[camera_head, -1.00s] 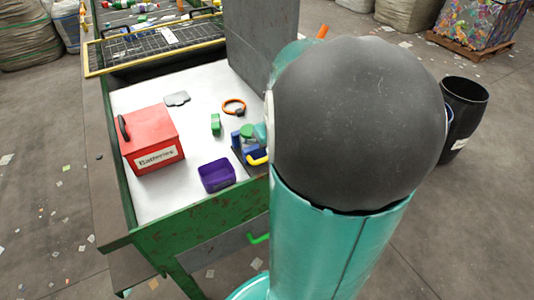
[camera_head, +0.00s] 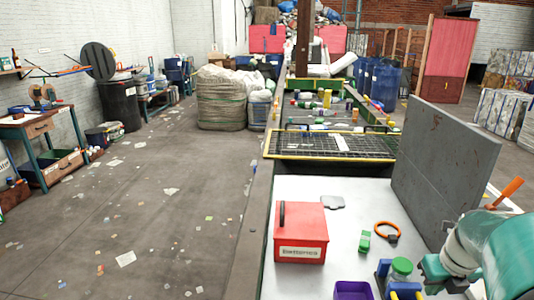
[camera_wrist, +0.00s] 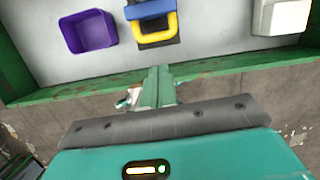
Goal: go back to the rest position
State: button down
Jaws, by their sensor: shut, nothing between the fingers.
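My gripper (camera_wrist: 158,86) shows in the wrist view with its teal fingers together and nothing between them. In that view its fingertips appear over the green front rim (camera_wrist: 215,68) of the sorting table, below the yellow handle (camera_wrist: 155,32) and a blue handle (camera_wrist: 146,9). A purple bin (camera_wrist: 88,32) stands to the upper left of the fingers. In the head view my teal arm fills the lower right, and I cannot make out the fingertips there.
On the white tabletop (camera_head: 330,265) stand a red batteries box (camera_head: 300,235), a green block (camera_head: 364,242), an orange ring (camera_head: 387,230) and a grey flat piece (camera_head: 333,202). A grey upright panel (camera_head: 440,165) borders the right. A wire grid (camera_head: 310,146) lies behind.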

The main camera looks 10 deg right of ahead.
jog(key=s+a+r+m+t, duration=0.1)
jog(key=a+r+m, duration=0.1)
jog(key=a+m, duration=0.8)
jog(key=s+a+r+m+t, duration=0.1)
jog(key=a+r+m, duration=0.2)
jog(key=a+m, duration=0.7)
jog(key=s+a+r+m+t, duration=0.1)
jog(key=a+r+m, duration=0.1)
jog(key=a+m, duration=0.7)
jog(key=m, duration=0.4)
jog(key=shift+s+a+r+y, duration=0.25)
jog(key=shift+s+a+y, duration=0.05)
jog(key=shift+s+a, duration=0.1)
